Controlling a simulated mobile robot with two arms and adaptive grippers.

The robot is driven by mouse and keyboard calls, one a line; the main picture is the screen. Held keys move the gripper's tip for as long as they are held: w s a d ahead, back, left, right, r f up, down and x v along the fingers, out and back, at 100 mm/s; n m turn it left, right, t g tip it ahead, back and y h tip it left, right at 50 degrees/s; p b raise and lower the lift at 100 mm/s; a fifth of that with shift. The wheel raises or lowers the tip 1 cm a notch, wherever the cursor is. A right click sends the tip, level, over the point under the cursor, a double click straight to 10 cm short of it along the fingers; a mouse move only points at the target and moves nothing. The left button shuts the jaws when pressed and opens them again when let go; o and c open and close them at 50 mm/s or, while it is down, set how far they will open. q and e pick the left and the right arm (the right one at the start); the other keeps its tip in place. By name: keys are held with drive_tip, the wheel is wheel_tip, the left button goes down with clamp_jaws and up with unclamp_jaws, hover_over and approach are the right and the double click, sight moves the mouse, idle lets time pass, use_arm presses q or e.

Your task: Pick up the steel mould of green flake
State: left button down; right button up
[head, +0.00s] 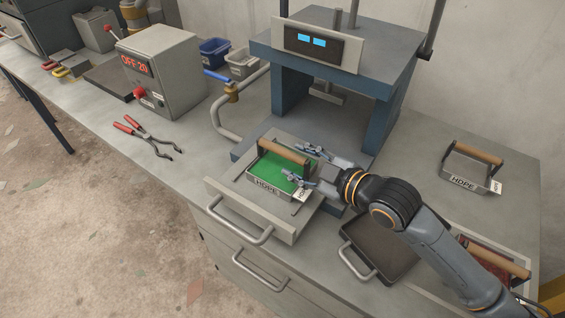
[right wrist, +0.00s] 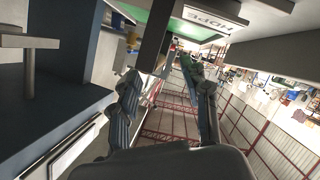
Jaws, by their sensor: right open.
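The steel mould of green flake (head: 267,184) sits on a grey sliding plate in front of the press. It has a wooden bar handle (head: 280,150) across its top and an HDPE label on its front. My right gripper (head: 296,161) is open at the right end of this handle, with one finger towards the press and one towards the front. The fingers do not hold the mould. In the right wrist view the open fingers (right wrist: 170,85) point up at the mould's HDPE label (right wrist: 211,16), and part of the green shows beside it. My left gripper is not in view.
The blue press (head: 388,93) stands behind the mould. A second HDPE mould (head: 465,172) stands at the right, and a dark tray (head: 385,247) lies beneath my right arm. A mould with red flake (head: 490,262) is partly hidden. Red-handled tongs (head: 146,137) lie left.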

sight(288, 153)
drive_tip(key=shift+w+a+f, duration=0.15)
drive_tip(key=shift+w+a, duration=0.1)
drive_tip(key=shift+w, duration=0.15)
drive_tip(key=shift+w+a, duration=0.35)
drive_tip(key=shift+w, duration=0.1)
drive_tip(key=p+x, duration=0.1)
drive_tip(key=x, duration=0.2)
drive_tip(key=shift+w+a, duration=0.2)
drive_tip(key=shift+w, duration=0.1)
drive_tip(key=shift+w+a+f, duration=0.15)
drive_tip(key=shift+w+a, duration=0.1)
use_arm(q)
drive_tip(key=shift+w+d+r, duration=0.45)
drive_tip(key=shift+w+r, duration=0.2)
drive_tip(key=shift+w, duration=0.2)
use_arm(e)
clamp_jaws()
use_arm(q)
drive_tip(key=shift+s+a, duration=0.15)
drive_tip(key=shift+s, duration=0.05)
